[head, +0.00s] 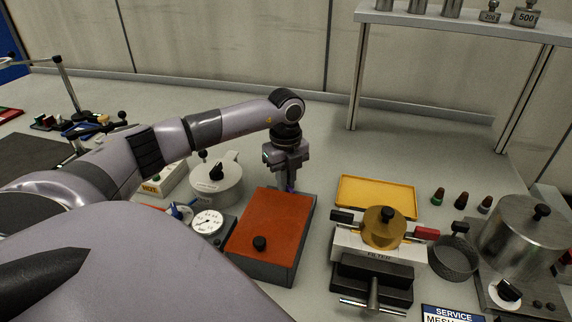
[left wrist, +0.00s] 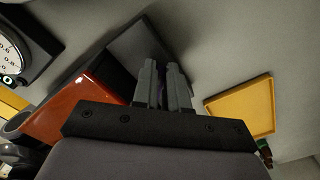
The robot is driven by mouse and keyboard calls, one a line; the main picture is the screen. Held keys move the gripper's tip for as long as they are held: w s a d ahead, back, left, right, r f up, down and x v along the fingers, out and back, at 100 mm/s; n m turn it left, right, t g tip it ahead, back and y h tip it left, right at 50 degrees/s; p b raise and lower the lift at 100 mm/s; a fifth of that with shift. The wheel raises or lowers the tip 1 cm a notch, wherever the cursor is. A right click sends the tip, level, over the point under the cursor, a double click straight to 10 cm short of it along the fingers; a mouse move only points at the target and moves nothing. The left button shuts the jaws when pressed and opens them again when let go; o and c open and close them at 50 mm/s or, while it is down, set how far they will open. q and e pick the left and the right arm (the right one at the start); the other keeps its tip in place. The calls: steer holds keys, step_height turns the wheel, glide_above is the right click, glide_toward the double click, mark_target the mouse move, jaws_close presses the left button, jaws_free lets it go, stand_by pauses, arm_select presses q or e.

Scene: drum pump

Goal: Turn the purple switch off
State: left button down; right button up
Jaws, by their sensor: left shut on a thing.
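The purple switch (head: 290,188) shows only as a small purple spot at the far edge of the red-topped box (head: 270,222). My left gripper (head: 289,184) points down over that far edge, its fingers shut on the switch. The fingers hide most of it, so I cannot tell its position. In the left wrist view the two grey fingers (left wrist: 168,82) stand close together beside the red top (left wrist: 70,108) of the box, with a little purple near them. My right gripper is not in view.
A black knob (head: 259,243) stands on the box's near part. A dial gauge (head: 208,222) and a lidded pot (head: 215,178) stand to the left. A yellow tray (head: 376,196) and a filter press (head: 382,232) are to the right. The bench behind the gripper is clear.

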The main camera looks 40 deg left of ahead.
arm_select(q)
steer(key=shift+a+r, duration=0.1)
steer(key=c, duration=1.2)
jaws_free()
steer(key=shift+o, duration=0.2)
steer(key=shift+r+b, duration=0.4)
steer(key=shift+r, duration=3.15)
